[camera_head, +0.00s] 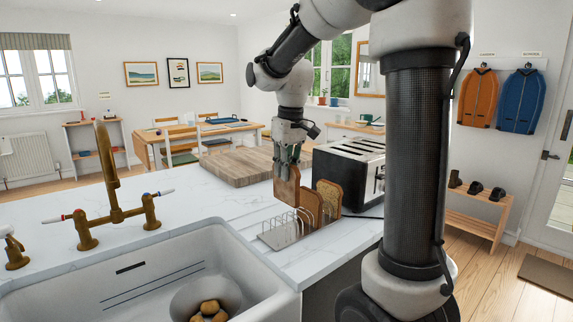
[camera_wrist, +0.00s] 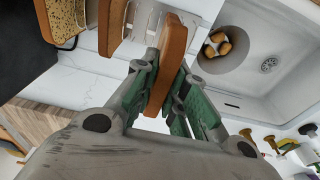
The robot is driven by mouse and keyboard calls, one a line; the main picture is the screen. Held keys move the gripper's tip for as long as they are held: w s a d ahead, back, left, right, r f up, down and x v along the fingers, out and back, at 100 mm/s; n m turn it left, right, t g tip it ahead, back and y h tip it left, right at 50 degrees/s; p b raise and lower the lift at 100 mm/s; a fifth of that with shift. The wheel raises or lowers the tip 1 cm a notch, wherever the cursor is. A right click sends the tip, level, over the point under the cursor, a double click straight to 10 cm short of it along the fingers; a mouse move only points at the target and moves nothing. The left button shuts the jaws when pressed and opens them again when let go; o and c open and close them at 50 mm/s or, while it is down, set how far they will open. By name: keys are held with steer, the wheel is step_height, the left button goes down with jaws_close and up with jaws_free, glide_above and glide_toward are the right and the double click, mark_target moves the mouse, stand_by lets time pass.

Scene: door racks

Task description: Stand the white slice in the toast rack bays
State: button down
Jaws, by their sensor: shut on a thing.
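My gripper (camera_head: 288,158) is shut on a slice (camera_head: 286,187) with a brown crust, held upright on edge. In the wrist view the slice (camera_wrist: 173,62) is between the green finger pads (camera_wrist: 160,100); its pale face is hardly visible. The wire toast rack (camera_head: 283,236) stands on the counter beside the sink. The held slice is at the rack's far side; I cannot tell whether its lower edge is inside a bay. Two other slices stand at the rack's right end: a brown-crusted one (camera_head: 311,206) and a seeded one (camera_head: 330,199).
A black and steel toaster (camera_head: 350,165) stands behind the rack at right. A wooden board (camera_head: 232,168) lies behind at left. The sink (camera_head: 150,262) with several potatoes (camera_head: 210,309) and a brass tap (camera_head: 112,190) are at front left. Marble counter left of the board is clear.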

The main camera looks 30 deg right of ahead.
mark_target(286, 202)
steer(key=shift+f, duration=3.9)
steer(key=c, duration=1.4)
jaws_free()
steer(key=shift+o, duration=0.2)
steer(key=r, duration=0.4)
steer(key=s+r, duration=0.1)
steer(key=r, duration=0.7)
steer(key=shift+s+d, duration=0.2)
steer(key=shift+s, duration=0.05)
steer(key=shift+w, duration=0.1)
